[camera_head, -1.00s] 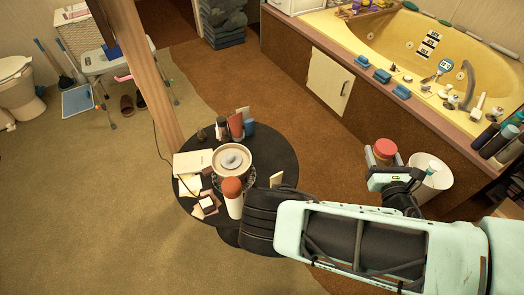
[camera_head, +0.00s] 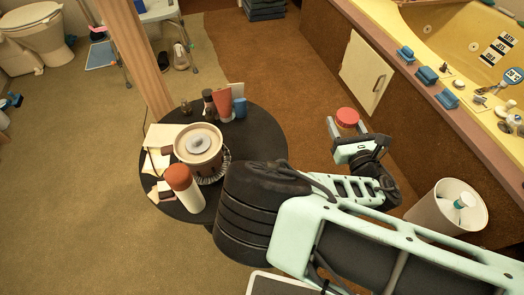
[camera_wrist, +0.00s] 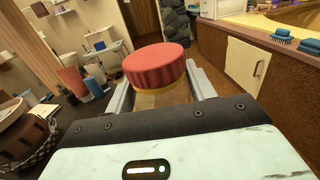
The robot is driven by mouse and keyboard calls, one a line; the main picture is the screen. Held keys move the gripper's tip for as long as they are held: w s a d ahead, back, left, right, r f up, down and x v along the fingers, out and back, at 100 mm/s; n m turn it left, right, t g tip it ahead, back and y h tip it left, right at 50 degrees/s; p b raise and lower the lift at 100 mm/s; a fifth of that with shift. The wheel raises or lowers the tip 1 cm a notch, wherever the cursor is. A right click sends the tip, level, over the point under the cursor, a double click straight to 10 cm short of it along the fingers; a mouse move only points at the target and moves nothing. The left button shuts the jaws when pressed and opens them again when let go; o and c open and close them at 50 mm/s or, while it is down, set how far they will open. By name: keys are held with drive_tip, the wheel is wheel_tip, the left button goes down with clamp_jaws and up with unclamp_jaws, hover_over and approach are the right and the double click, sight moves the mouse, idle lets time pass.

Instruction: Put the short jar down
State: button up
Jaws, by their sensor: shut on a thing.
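The short jar (camera_head: 347,117) has a red lid, and its lid fills the middle of the wrist view (camera_wrist: 155,62) with a yellowish band below it. My gripper (camera_head: 346,125) is shut on the jar and holds it in the air, to the right of the round black table. The jar's lower part is mostly hidden behind my gripper in the wrist view. The round black table (camera_head: 262,135) carries several things on its left and middle; its right part is bare, partly behind my arm.
On the table stand a lidded brown pot (camera_head: 198,150), a white bottle with a red-brown cap (camera_head: 184,188), a red container (camera_head: 223,104) and papers (camera_head: 160,136). A wooden post (camera_head: 135,60) rises behind. A white bin (camera_head: 447,213) and the yellow tub (camera_head: 455,28) are at the right.

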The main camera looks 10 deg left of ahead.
drive_tip(key=s+a+n+g+y+b, duration=0.3)
drive_tip(key=a+y+b, duration=0.15)
drive_tip(key=a, duration=0.75)
drive_tip(key=s+a+n+g+y+b, duration=0.3)
drive_tip(key=a+b, duration=0.3)
drive_tip(key=a, duration=0.5)
drive_tip(key=shift+h, duration=0.25)
drive_tip(key=f+b, duration=0.1)
drive_tip(key=f, duration=0.3)
drive_tip(key=f+b, duration=0.1)
drive_tip(key=f, duration=0.4)
drive_tip(key=shift+w+a+f, duration=0.2)
drive_tip(key=shift+f, duration=0.1)
drive_tip(key=shift+f, duration=0.2)
drive_tip(key=o, duration=1)
drive_tip(key=shift+o, duration=0.2)
drive_tip(key=shift+r, duration=0.15)
